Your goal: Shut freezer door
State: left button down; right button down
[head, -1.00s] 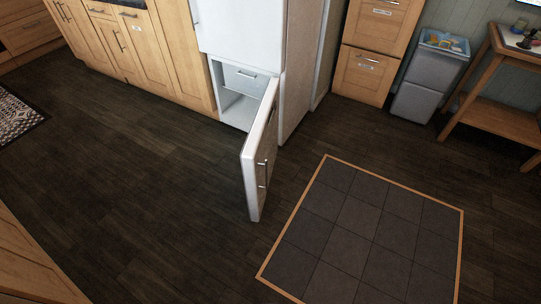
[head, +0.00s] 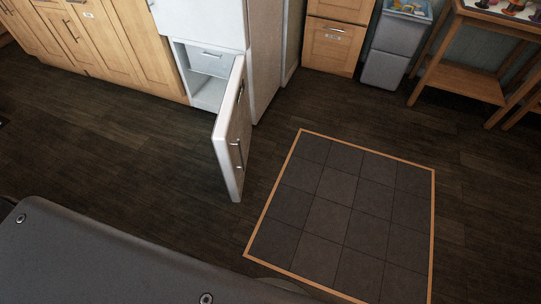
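The freezer door (head: 232,133) is the low white door of the white fridge-freezer (head: 203,22). It stands wide open, swung out into the room, with its free edge towards me. The freezer compartment (head: 207,92) behind it shows open, with a drawer front at its top and a bare space below. Part of the opening is hidden by the door. Neither of my grippers is in view.
A tiled floor patch with a wooden border (head: 345,212) lies right of the door. Wooden cabinets (head: 120,45) run left of the fridge. Grey stacked bins (head: 392,45) and a wooden side table (head: 465,60) stand at the back right. Dark floor is clear around the door.

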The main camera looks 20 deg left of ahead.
aim_at(231, 135)
jog(key=z, duration=0.55)
jog(key=i, duration=1)
jog(key=u, duration=1.65)
